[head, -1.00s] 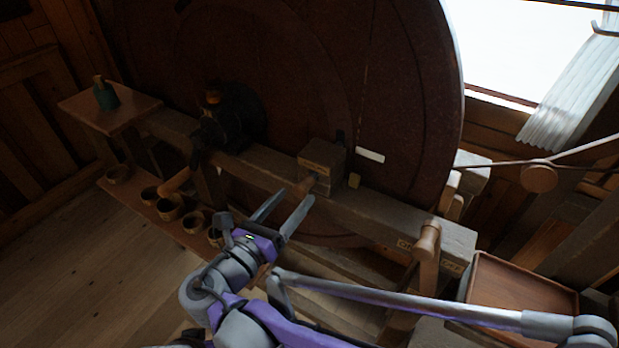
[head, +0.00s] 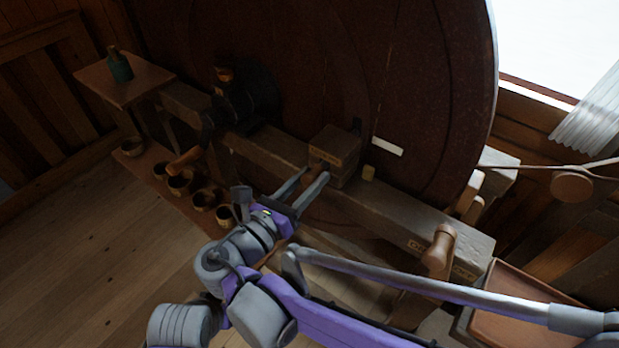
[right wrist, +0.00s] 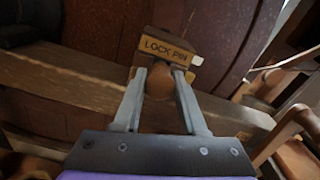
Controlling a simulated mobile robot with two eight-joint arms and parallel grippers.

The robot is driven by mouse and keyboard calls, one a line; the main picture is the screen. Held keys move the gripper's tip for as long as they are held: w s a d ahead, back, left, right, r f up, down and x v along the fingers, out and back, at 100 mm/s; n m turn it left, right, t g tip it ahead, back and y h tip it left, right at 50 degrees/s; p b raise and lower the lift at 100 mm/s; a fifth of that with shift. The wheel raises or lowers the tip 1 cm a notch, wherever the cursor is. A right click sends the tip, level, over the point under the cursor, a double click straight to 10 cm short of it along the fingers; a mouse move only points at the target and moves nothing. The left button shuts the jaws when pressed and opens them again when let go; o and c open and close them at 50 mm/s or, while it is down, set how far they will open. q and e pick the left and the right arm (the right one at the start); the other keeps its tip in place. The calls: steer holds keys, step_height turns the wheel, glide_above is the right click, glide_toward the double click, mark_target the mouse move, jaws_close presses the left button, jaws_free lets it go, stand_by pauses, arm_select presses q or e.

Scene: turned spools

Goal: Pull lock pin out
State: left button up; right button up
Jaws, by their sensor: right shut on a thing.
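The lock pin's round wooden knob (right wrist: 159,83) sits below a block with a "LOCK PIN" label (right wrist: 168,50) in the right wrist view. In the head view that wooden block (head: 334,146) stands on the long beam in front of the big wheel. My right gripper (head: 316,174) reaches up to the block's near side. Its two fingers (right wrist: 160,74) lie on either side of the knob and are shut on it. The pin's shaft is hidden behind the knob. My left gripper is not in view.
The large dark wheel (head: 420,90) stands behind the beam (head: 385,200). A wooden handle (head: 439,246) rises at the beam's right end, near a tray (head: 525,310). Several small bowls (head: 180,186) sit on a low shelf at left. A green bottle (head: 120,68) stands on a small table.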

jaws_close()
stand_by(1.0)
